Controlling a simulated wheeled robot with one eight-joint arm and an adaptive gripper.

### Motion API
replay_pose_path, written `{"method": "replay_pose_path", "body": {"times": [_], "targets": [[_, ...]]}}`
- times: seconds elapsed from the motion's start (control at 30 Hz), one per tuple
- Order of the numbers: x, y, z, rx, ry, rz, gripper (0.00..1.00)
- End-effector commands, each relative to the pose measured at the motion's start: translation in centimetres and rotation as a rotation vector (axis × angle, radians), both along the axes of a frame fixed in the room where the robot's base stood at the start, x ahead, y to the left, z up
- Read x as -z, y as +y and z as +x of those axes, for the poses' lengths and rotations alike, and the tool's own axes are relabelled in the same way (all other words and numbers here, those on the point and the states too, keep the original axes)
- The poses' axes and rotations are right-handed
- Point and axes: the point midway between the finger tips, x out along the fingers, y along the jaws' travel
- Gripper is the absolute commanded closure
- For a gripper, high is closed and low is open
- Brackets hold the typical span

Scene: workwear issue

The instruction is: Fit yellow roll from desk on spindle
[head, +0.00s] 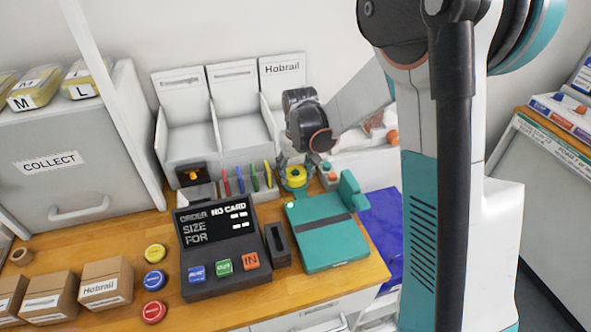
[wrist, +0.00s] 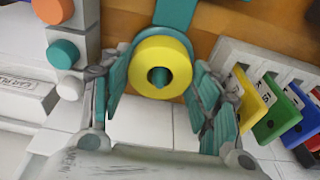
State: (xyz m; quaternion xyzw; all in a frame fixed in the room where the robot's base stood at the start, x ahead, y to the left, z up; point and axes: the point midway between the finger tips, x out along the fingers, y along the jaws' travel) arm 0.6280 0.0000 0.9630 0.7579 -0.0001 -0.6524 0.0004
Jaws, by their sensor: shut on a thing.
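The yellow roll (wrist: 178,54) is a thick ring with a central hole, seen nearly face-on in the wrist view. My gripper (wrist: 160,75) has its teal fingers on both sides of the roll and is shut on it. Teal and dark show inside the hole; I cannot tell whether a spindle passes through it. A teal piece (wrist: 175,14) extends behind the roll.
A dark order terminal (head: 222,250) is in front. A grey block with orange and teal buttons (wrist: 65,52) stands near the fingers. White bins (head: 240,125) rise behind.

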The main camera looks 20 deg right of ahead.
Motion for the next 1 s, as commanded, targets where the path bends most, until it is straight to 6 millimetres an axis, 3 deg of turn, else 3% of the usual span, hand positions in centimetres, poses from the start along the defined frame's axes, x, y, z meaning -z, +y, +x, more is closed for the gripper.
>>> {"method": "replay_pose_path", "body": {"times": [0.37, 0.4, 0.5, 1.0], "targets": [[-0.02, 0.00, 0.01, 0.000, 0.000, 0.000, 0.68], [-0.02, 0.00, 0.01, 0.000, 0.000, 0.000, 0.37], [-0.02, 0.00, 0.01, 0.000, 0.000, 0.000, 0.20], [-0.02, 0.00, 0.01, 0.000, 0.000, 0.000, 0.20]]}}
